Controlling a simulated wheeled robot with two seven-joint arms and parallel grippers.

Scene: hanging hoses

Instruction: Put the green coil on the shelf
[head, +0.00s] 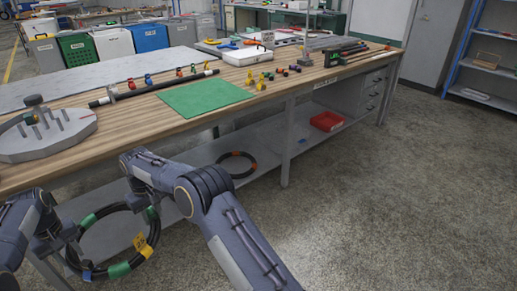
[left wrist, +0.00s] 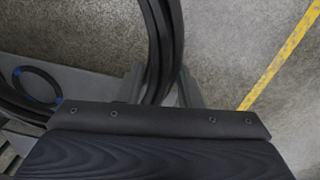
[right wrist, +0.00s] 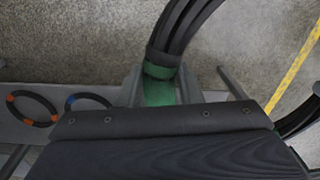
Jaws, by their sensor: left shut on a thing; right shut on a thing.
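The green coil (head: 119,269) is a black hose ring with green bands and a yellow tag (head: 140,243). It hangs in front of the bench, held off the floor between both my grippers. My left gripper (head: 72,243) is shut on its left side; the left wrist view shows black hose (left wrist: 160,50) between the fingers. My right gripper (head: 148,203) is shut on its upper right side, at a green band (right wrist: 160,90). The lower shelf (head: 268,145) runs under the bench behind the coil. My right arm hides part of the shelf.
An orange-banded coil (head: 237,178) lies on the lower shelf, and a blue-banded coil (right wrist: 88,102) lies beside it. A red bin (head: 326,121) stands further right. A bench leg (head: 285,145) divides the shelf front. The wooden benchtop (head: 140,105) overhangs. Floor at the right is clear.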

